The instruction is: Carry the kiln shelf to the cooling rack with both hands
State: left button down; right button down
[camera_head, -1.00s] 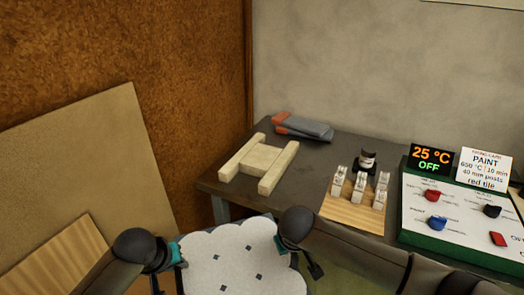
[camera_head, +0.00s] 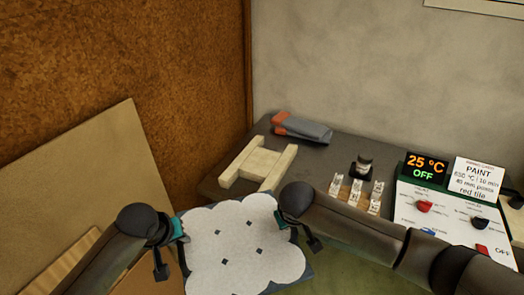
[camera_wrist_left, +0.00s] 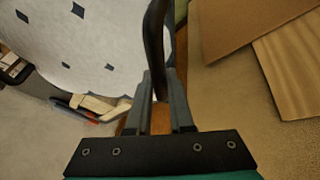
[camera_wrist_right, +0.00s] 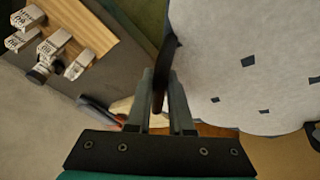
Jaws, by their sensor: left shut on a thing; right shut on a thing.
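The kiln shelf (camera_head: 240,245) is a white, scallop-edged slab with small dark square marks, held between my two arms at the bottom of the head view. My left gripper (camera_head: 172,230) is shut on its left side; in the left wrist view the fingers (camera_wrist_left: 158,105) close on a dark handle-like part beside the shelf (camera_wrist_left: 70,45). My right gripper (camera_head: 288,222) is shut on its right side; the right wrist view shows the fingers (camera_wrist_right: 160,100) likewise on a dark part beside the shelf (camera_wrist_right: 250,70). The cooling rack (camera_head: 258,163), pale wooden bars, lies on the dark table beyond the shelf.
Grey-and-orange gloves (camera_head: 302,128) lie behind the rack on the table (camera_head: 330,160).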

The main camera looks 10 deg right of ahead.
aim_at(261, 160)
jog(key=i+l, duration=0.25)
jog(key=i, duration=0.15)
jog(key=i+l, duration=0.2)
jog(key=i, duration=0.25)
jog(key=i+l, duration=0.25)
jog(key=i, duration=0.15)
